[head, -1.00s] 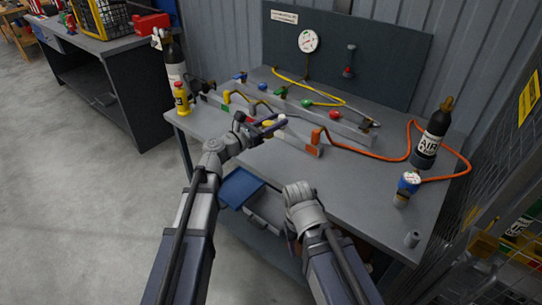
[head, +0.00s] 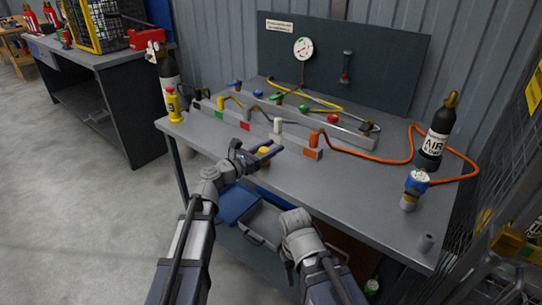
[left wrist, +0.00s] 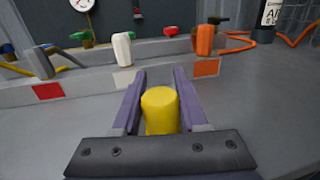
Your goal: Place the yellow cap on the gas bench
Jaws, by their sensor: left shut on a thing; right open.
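The yellow cap (left wrist: 161,110) sits between the two purple fingers of my left gripper (left wrist: 158,98) in the left wrist view. In the head view the cap (head: 264,151) shows small at my left gripper (head: 267,153), which is shut on it over the front part of the grey gas bench (head: 345,185). I cannot tell whether the cap touches the bench top. My right gripper (head: 298,232) is lower, in front of the bench's front edge; it is open, with its fingers mostly hidden.
A grey rail with colour labels, a white plug (head: 278,126) and an orange plug (head: 314,139) lies behind the cap. A black air cylinder (head: 436,135) and a blue-topped regulator (head: 412,188) stand at the right. The bench's front middle is clear.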

